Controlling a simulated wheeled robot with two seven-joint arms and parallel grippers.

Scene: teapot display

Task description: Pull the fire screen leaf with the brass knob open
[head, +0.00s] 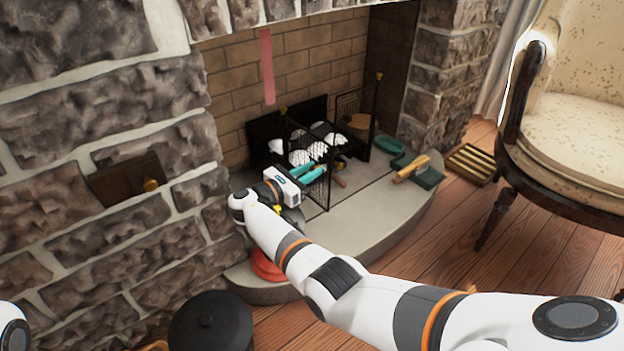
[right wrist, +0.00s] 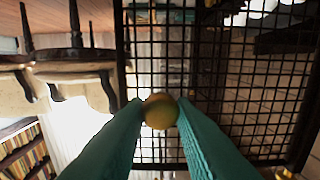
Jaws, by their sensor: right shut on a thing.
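The fire screen stands on the hearth with black mesh leaves. The near leaf (head: 318,188) is swung out from the fireplace opening, and its mesh fills much of the right wrist view (right wrist: 262,95). My right gripper (head: 320,169) reaches this leaf with its teal fingers. In the right wrist view the fingers are shut on a round brass knob (right wrist: 160,112) at the leaf's edge. The fingers hide that knob in the head view. The other leaf (head: 352,108) stands to the right, also angled outward. My left gripper is out of view.
White lumps (head: 300,150) lie behind the screen. A green tray with a brush (head: 412,170) and a green dish (head: 390,145) are on the hearth's right. An armchair (head: 570,110) stands at right. A black lidded pot (head: 210,322) and a red object (head: 266,266) are near the front.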

